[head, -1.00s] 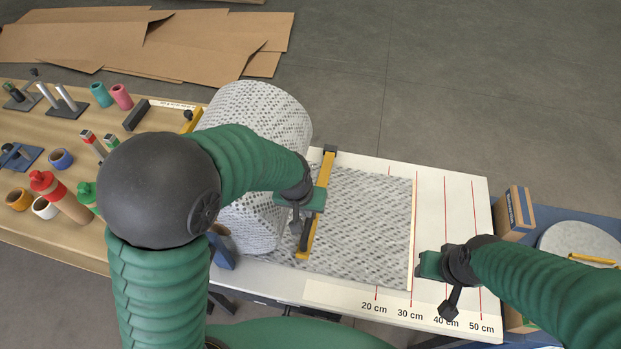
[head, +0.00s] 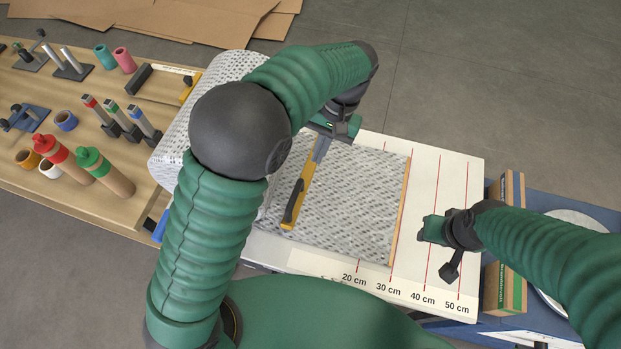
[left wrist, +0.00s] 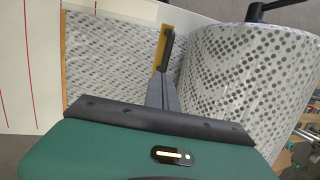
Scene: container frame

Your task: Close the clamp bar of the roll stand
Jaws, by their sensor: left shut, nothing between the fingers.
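The roll stand's yellow clamp bar (head: 303,190) lies across the patterned sheet (head: 355,195), with a black handle (head: 293,203) at its near end. The handle also shows in the left wrist view (left wrist: 168,46). I cannot tell if the bar presses on the sheet. The large dotted roll (left wrist: 245,75) is beside the bar, partly hidden by my left arm in the head view. My left gripper (head: 319,153) is shut and empty, its grey fingers over the bar's far part, contact unclear. My right gripper (head: 430,230) hangs over the measuring board; its fingers are not clear.
The white board (head: 425,190) with red length lines extends right of the sheet. A cardboard box (head: 505,240) stands at its right edge. A bench (head: 95,205) with bottles, rings and tool holders is at left. Cardboard sheets (head: 185,18) lie on the floor behind.

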